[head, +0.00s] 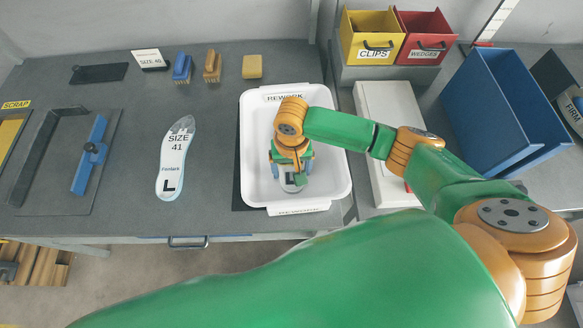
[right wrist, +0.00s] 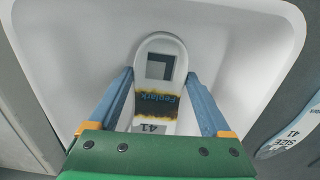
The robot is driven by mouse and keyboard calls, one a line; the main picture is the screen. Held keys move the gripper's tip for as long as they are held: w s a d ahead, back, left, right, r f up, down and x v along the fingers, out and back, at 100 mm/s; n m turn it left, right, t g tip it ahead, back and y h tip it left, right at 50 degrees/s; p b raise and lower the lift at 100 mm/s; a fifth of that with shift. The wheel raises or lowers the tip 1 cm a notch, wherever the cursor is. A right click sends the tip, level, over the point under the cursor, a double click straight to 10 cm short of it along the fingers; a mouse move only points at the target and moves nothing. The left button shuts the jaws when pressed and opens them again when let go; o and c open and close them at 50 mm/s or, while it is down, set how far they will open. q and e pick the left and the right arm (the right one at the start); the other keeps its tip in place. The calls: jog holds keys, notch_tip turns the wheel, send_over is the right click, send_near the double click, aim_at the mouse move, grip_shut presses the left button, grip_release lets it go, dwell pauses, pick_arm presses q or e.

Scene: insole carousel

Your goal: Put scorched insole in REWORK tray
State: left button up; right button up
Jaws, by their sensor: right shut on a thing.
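The scorched insole (right wrist: 157,103) is pale, with a dark, yellow-edged burn band across it, a dark L mark near its end and a partly seen "41". Its end also shows in the head view (head: 291,187), inside the white REWORK tray (head: 335,185). My right gripper (head: 291,168) is over the tray, pointing down, with its blue fingers (right wrist: 158,82) on both sides of the insole, shut on it. The wrist hides the rest of the insole in the head view. I cannot tell whether the insole touches the tray floor. My left gripper is not in view.
Another insole marked SIZE 41 (head: 176,160) lies on the grey table left of the tray. A dark fixture with a blue clamp (head: 91,155) is farther left. Brushes (head: 212,66) and a yellow block (head: 252,67) lie behind. A white box (head: 388,120) stands to the tray's right.

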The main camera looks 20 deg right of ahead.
jog(key=shift+f, duration=0.25)
jog(key=o, duration=1.3)
notch_tip(320, 180, up, 12)
jog(key=shift+r, duration=0.2)
